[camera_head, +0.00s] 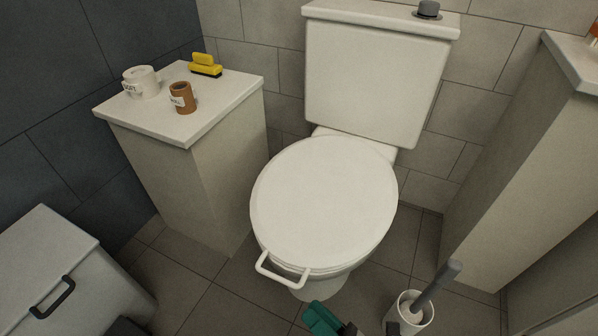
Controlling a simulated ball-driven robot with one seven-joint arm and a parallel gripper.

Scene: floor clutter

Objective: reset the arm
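A teal piece with a dark part beside it (324,319) shows at the bottom edge, in front of the toilet base. It looks like the end of my gripper, but the frame cuts most of it off. I cannot tell whether it is open or shut, and I see nothing held in it. The rest of my arm is not clearly in view.
A white toilet (325,205) with a shut lid and front handle stands mid-view. A brush sits in its holder (409,312) at lower right. A cabinet at left (187,132) bears a white jar, brown jar and yellow brush. A handled bin (50,262) stands lower left.

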